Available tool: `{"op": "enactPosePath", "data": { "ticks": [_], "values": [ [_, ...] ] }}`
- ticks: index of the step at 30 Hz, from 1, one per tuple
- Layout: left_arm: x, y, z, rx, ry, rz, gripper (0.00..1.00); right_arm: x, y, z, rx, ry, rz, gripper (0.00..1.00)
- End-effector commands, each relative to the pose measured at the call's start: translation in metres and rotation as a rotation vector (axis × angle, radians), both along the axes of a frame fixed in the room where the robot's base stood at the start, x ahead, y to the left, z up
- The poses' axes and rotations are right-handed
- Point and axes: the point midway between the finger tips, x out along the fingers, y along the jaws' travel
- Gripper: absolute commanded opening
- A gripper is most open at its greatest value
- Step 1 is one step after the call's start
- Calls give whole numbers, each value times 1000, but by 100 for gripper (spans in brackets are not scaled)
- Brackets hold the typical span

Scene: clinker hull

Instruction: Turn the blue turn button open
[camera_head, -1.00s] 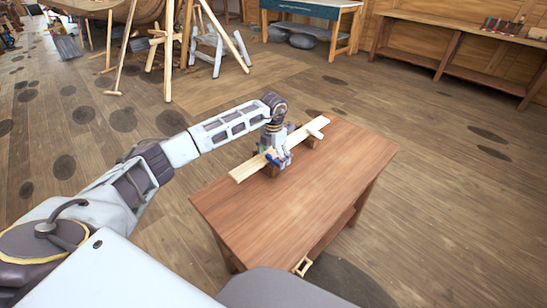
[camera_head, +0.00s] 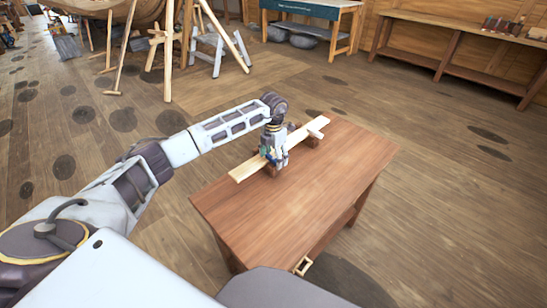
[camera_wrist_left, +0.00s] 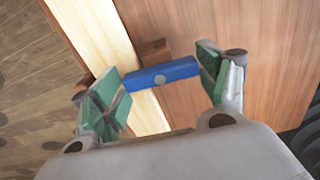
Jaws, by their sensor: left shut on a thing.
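The blue turn button (camera_wrist_left: 178,71), a short bar with a grey pivot disc, lies between the green pads of my left gripper (camera_wrist_left: 160,84) in the left wrist view. The pads are at its two ends. Its left end lies over the pale plank (camera_wrist_left: 103,28), and its right end reaches past the plank's edge over the table. In the head view my left gripper (camera_head: 273,155) points down at the plank (camera_head: 245,172) and hides most of the button. My right gripper is not in view.
The plank rests on brown blocks (camera_head: 313,142) on a wooden table (camera_head: 280,210). A pale piece (camera_head: 318,124) lies across its far end. The table's near part is clear. Trestles (camera_head: 212,45) and a workbench (camera_head: 305,8) stand farther back.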

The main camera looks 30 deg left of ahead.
Motion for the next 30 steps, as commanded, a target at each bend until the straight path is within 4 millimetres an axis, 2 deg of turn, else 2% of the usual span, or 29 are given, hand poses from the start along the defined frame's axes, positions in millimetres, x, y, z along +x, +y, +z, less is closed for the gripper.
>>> {"op": "enactPosePath", "data": {
  "ticks": [11,23,30],
  "values": [
    [1,1,0,3,-3,-204,51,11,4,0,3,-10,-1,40],
    [0,1,0,3,-1,-533,51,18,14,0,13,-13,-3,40],
    [1,1,0,1,-2,-731,51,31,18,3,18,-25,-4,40]
  ]
}}
